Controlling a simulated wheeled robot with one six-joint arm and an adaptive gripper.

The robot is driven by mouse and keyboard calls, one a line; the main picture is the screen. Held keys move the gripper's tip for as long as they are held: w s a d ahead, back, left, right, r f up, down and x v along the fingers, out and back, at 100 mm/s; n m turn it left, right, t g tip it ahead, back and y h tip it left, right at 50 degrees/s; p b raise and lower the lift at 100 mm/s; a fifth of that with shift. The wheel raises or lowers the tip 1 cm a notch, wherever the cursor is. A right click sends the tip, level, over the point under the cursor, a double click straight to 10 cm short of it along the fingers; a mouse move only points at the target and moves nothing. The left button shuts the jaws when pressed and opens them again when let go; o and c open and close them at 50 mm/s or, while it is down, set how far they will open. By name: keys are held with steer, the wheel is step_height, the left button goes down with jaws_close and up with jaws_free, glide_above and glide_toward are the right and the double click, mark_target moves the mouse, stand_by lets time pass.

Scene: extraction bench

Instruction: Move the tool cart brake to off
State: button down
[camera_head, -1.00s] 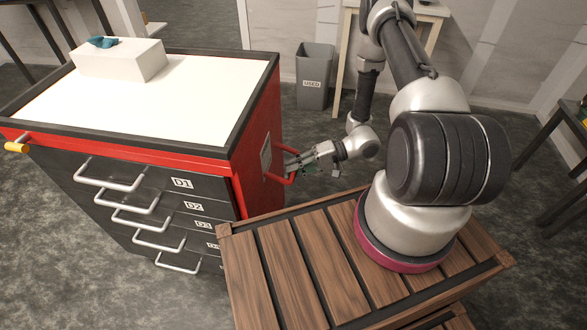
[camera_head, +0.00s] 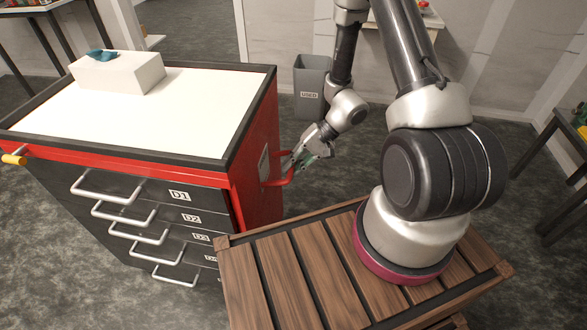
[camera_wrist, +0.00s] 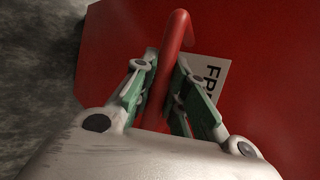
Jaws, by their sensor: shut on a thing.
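The red and black tool cart (camera_head: 180,160) stands at the left in the head view, with a white top and several drawers. A red bar handle (camera_head: 279,183) sticks out from its right side. My gripper (camera_head: 299,162) is at that side, its fingers around the red bar. In the wrist view, the bar (camera_wrist: 174,58) runs between the two green-padded fingers (camera_wrist: 164,92) and ends in a hook-like bend at the top. A white label (camera_wrist: 212,78) with black letters starting "FR" is partly hidden behind the right finger. A yellow-tipped lever (camera_head: 14,159) sticks out at the cart's left corner.
A white box (camera_head: 117,77) with blue tissue stands on the cart top. A grey bin (camera_head: 312,82) marked "USED" is behind my gripper. My arm stands over a slatted wooden surface (camera_head: 290,275) close to the cart. Open floor lies between cart and bin.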

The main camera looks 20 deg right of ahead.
steer(key=shift+w+a+r, duration=0.15)
steer(key=shift+r, duration=0.1)
stand_by(0.4)
steer(key=c, duration=1.4)
jaws_free()
steer(key=v, duration=1.2)
